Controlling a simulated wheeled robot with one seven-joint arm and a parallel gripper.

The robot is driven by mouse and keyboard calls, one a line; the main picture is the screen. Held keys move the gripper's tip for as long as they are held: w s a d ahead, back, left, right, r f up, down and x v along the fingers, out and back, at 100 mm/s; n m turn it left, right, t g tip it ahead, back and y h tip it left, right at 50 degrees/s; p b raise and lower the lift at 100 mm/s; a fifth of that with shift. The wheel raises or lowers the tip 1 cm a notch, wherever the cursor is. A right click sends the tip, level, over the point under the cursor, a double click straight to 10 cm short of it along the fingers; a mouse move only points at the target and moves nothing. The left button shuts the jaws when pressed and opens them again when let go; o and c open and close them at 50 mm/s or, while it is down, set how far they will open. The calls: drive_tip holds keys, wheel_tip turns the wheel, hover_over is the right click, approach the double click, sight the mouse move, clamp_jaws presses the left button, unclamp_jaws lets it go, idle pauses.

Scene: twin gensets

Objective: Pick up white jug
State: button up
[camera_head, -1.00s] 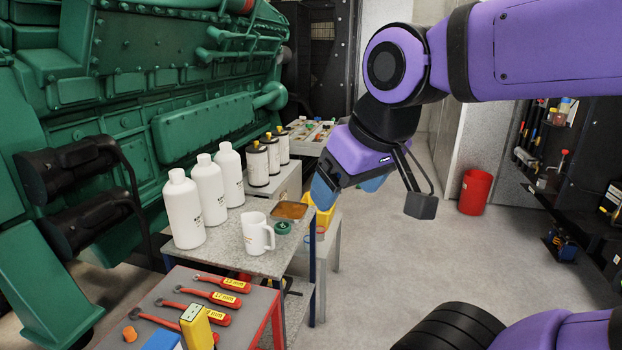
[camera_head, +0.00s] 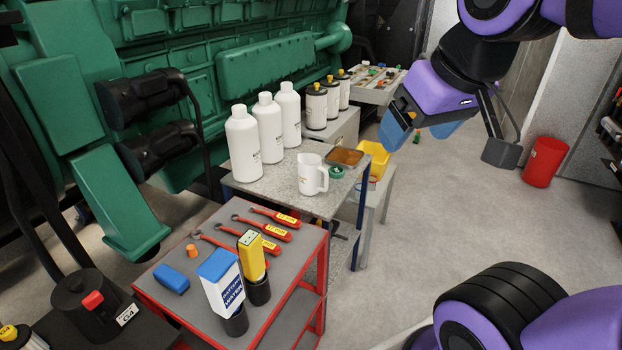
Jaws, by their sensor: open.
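The white jug (camera_head: 311,175) stands upright on the grey-topped table (camera_head: 277,184), with its handle toward the right. My gripper (camera_head: 408,133) has blue fingertips and hangs in the air to the right of the jug and above it in the picture. It is open, apart from the jug, and nothing shows between its fingers. The farther finger is partly hidden behind the nearer one and the purple gripper body.
White bottles (camera_head: 267,128) stand left of the jug. A brown-filled tray (camera_head: 345,157) and a green cap (camera_head: 337,172) lie close to its right. A red-framed cart (camera_head: 225,215) with wrenches stands in front. The floor at right is clear up to a red bin (camera_head: 544,161).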

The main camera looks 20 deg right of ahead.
drive_tip(key=shift+o, duration=0.6)
drive_tip(key=n+g, duration=0.5)
drive_tip(key=n, duration=1.7)
hover_over(322, 168)
wheel_tip(322, 168, down, 28)
drive_tip(key=shift+d+r, duration=0.1)
drive_tip(key=shift+d, duration=0.05)
drive_tip(key=shift+w+d+f+n, duration=0.15)
drive_tip(key=shift+w+f+n, duration=0.15)
drive_tip(key=shift+f, duration=0.35)
drive_tip(key=f, duration=1)
drive_tip(key=shift+s+a+f, duration=0.2)
drive_tip(key=shift+s+f, duration=0.05)
drive_tip(key=c, duration=1.4)
drive_tip(key=shift+o, duration=0.2)
drive_tip(key=shift+r, duration=0.2)
